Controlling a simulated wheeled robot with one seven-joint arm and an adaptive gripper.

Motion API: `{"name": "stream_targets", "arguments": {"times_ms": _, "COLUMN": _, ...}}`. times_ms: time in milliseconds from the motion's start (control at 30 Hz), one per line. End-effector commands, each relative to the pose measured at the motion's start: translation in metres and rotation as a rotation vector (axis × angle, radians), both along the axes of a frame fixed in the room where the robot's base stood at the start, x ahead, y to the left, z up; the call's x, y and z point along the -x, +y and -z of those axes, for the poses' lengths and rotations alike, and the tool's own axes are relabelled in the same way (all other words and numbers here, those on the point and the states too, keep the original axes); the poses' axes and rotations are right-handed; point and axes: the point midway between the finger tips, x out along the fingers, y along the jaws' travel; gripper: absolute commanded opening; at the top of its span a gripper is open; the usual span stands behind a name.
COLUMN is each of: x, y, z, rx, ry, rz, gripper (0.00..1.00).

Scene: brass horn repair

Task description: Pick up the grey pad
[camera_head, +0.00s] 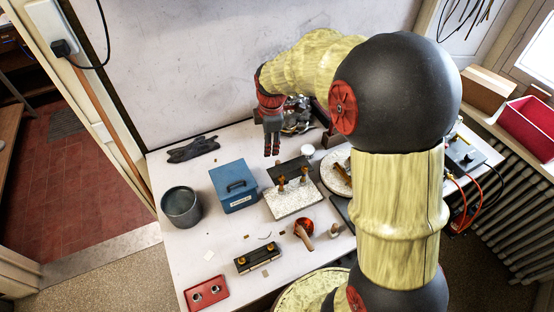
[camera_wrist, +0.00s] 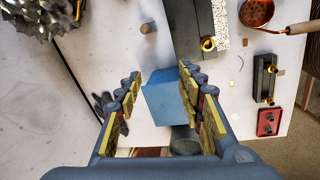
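I cannot tell for certain which thing is the grey pad. A flat dark grey slab (camera_head: 290,170) lies against a speckled pale slab (camera_head: 290,205) in the middle of the bench; the dark slab also shows at the top of the wrist view (camera_wrist: 184,30). A crumpled dark grey piece (camera_head: 192,149) lies at the bench's back left. My gripper (camera_head: 272,153) hangs above the back of the bench, left of the dark slab in the head view. In the wrist view its fingers (camera_wrist: 160,95) are spread with nothing held between them.
A blue box (camera_head: 234,185) and a grey pot (camera_head: 181,206) stand left. A copper ladle (camera_head: 303,228), a black block with brass fittings (camera_head: 257,257) and a red tray (camera_head: 206,293) lie nearer the front. A small pale cylinder (camera_head: 307,151) stands behind the dark slab.

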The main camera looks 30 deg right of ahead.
Motion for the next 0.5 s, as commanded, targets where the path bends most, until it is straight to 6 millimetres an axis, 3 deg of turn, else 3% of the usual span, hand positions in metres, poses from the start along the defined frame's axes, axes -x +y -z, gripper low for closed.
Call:
{"name": "stream_targets", "arguments": {"times_ms": 100, "x": -0.028, "y": -0.017, "z": 0.030, "rx": 0.022, "ry": 0.065, "rz": -0.208, "gripper": 0.39}}
{"name": "stream_targets", "arguments": {"times_ms": 200, "x": -0.044, "y": -0.029, "z": 0.061, "rx": 0.033, "ry": 0.105, "rz": -0.375, "gripper": 0.39}}
{"name": "stream_targets", "arguments": {"times_ms": 400, "x": -0.057, "y": -0.045, "z": 0.111, "rx": 0.038, "ry": 0.154, "rz": -0.614, "gripper": 0.39}}
{"name": "stream_targets", "arguments": {"times_ms": 500, "x": -0.059, "y": -0.048, "z": 0.125, "rx": 0.037, "ry": 0.165, "rz": -0.677, "gripper": 0.39}}
